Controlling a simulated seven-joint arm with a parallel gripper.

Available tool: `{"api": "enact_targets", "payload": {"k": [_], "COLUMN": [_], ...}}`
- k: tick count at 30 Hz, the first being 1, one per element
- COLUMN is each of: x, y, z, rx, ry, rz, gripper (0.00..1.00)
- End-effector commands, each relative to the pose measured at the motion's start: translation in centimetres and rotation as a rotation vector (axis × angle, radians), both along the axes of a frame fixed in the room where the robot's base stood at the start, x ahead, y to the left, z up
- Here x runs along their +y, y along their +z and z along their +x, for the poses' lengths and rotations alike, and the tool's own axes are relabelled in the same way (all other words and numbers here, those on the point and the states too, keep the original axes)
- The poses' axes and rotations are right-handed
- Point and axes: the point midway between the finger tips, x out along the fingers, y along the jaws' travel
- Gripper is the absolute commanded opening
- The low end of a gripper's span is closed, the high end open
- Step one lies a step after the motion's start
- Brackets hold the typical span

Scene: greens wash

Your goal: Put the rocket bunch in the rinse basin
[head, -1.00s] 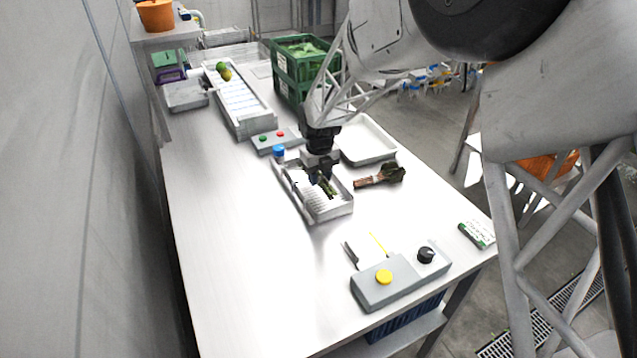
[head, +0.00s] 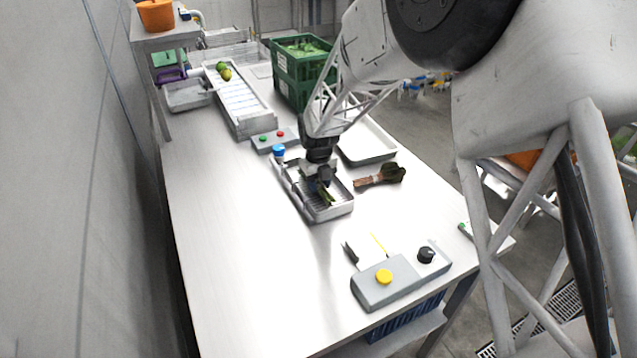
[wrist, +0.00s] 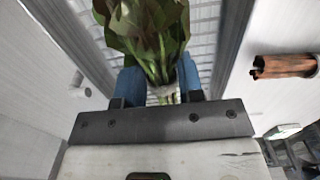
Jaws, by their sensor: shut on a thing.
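My gripper (head: 321,186) is low over the rinse basin (head: 331,214), a shallow grey tray with a ribbed floor. Its blue fingers, clear in the wrist view (wrist: 160,80), are shut on the stems of the rocket bunch (wrist: 150,25), which has green leaves, some tinged dark red. In the head view the rocket bunch (head: 326,196) shows below the fingers, within the basin's outline. I cannot tell whether it touches the floor. The basin's rim also shows in the wrist view (wrist: 228,45).
A second bunch (head: 380,176) with brown stalks lies right of the basin. A blue-topped fitting (head: 279,151) stands at the basin's far left corner. A white tray (head: 368,152), green crate (head: 300,85), red-green button box (head: 274,140) and yellow-button box (head: 386,284) surround it. Table front-left is clear.

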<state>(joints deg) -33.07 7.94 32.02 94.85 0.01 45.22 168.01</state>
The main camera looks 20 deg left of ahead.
Motion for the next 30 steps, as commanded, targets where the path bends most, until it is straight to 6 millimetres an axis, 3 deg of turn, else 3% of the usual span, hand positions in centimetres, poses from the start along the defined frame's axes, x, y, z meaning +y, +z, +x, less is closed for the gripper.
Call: {"api": "enact_targets", "payload": {"k": [11,12,17,30], "x": [0.01,0.01,0.01,0.01], "y": [-0.23,-0.27,-0.24,0.18], "z": [0.01,0.02,0.02,0.03], "rx": [0.000,-0.001,-0.001,-0.001], "ry": [0.000,0.000,0.000,0.000], "rz": [0.000,0.001,0.001,0.001], "gripper": [0.10,0.36,0.61,0.61]}}
